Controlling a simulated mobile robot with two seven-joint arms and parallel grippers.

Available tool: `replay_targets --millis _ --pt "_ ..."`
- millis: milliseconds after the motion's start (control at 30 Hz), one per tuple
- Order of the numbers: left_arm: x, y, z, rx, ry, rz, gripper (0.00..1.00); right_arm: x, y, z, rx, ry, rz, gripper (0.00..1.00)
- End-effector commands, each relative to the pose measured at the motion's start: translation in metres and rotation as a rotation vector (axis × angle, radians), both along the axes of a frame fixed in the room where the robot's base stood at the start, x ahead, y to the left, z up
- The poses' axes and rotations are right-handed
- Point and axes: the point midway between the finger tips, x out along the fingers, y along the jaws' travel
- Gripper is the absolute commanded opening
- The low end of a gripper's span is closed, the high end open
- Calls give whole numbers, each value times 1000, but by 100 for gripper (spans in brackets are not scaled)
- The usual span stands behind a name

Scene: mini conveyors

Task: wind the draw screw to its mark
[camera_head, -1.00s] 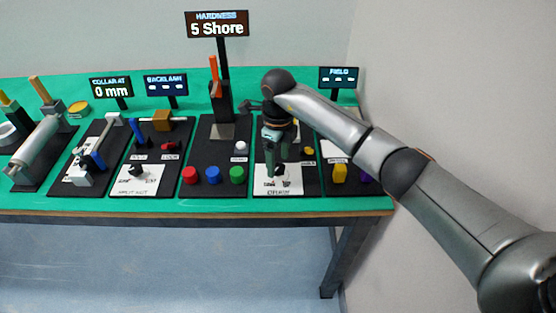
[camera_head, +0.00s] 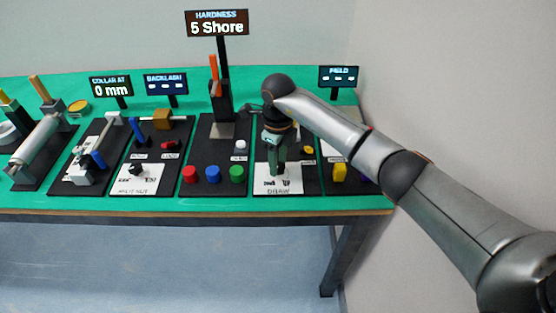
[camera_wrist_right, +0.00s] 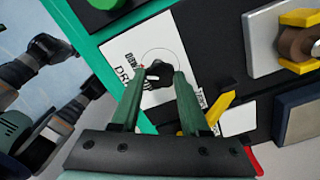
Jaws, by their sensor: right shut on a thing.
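The draw screw's black knob (camera_wrist_right: 158,74) stands on a white dial card (camera_wrist_right: 125,55) marked with a circle and a small red mark, seen in the right wrist view. My right gripper (camera_wrist_right: 157,80) has its two green fingers on either side of the knob and is shut on it. In the head view my right gripper (camera_head: 278,170) points down over the white card (camera_head: 268,188) labelled DRAW, and its fingers hide the knob. The exact angle of the knob's pointer is hard to read. My left gripper is not in view.
Red, blue and green buttons (camera_head: 213,174) sit on the panel to the left. The hardness display (camera_head: 217,24) reads 5 Shore. The table's front edge (camera_head: 200,212) is close below the card.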

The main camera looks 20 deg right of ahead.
Motion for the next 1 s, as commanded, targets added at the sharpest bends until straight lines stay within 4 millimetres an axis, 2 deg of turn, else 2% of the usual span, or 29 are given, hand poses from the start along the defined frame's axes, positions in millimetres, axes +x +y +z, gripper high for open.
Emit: replay_targets --millis 33,100,533,1000 --pt "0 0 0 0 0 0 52 0 0 0 -1 -1 0 7" --pt "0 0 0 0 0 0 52 0 0 0 -1 -1 0 0" --pt "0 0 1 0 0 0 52 1 0 1 -1 -2 -58 0" --pt "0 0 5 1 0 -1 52 1 -1 1 -1 -1 -392 0"
